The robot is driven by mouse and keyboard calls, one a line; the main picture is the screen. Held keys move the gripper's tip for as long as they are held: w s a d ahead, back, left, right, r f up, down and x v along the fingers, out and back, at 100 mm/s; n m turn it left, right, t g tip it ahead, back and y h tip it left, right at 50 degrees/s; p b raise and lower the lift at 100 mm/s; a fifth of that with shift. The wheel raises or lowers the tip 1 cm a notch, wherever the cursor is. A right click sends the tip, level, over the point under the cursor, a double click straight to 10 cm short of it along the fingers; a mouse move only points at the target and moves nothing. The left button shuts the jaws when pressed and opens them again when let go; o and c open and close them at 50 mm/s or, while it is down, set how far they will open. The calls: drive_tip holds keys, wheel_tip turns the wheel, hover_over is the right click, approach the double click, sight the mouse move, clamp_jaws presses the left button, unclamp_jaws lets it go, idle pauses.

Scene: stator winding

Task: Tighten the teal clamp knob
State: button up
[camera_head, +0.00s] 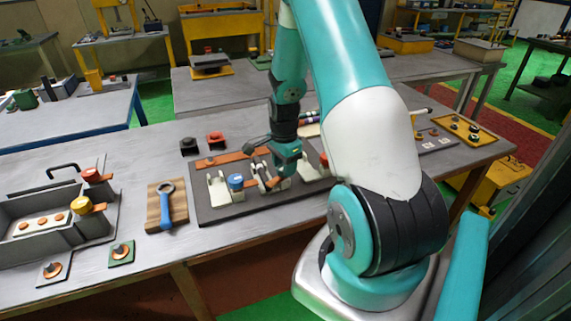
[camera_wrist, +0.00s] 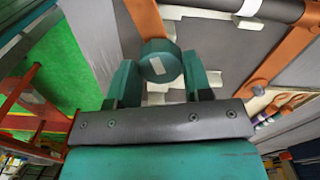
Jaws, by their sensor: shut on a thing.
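The teal clamp knob (camera_wrist: 160,60) is a round cap with a pale rectangular mark on its top. In the wrist view it sits between the two teal fingers of my gripper (camera_wrist: 159,70), which are shut on it from both sides. A blue clamp knob (camera_head: 236,181) on a pale stand is just left of my gripper. A red knob (camera_head: 324,160) is to its right, partly behind my arm.
A wrench (camera_head: 167,205) lies on a wooden block left of the board. A grey bin with red and yellow knobs (camera_head: 81,204) stands at the far left. Black and red small parts (camera_head: 215,138) sit behind the board. A yellow tray (camera_head: 470,130) is at the right end.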

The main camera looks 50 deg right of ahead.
drive_tip(key=shift+s+f, duration=0.1)
drive_tip(key=shift+s, duration=0.05)
drive_tip(key=o, duration=0.9)
drive_tip(key=shift+r, duration=0.4)
wheel_tip(320, 180, up, 17)
drive_tip(key=shift+f+b, duration=0.15)
drive_tip(key=shift+b, duration=0.9)
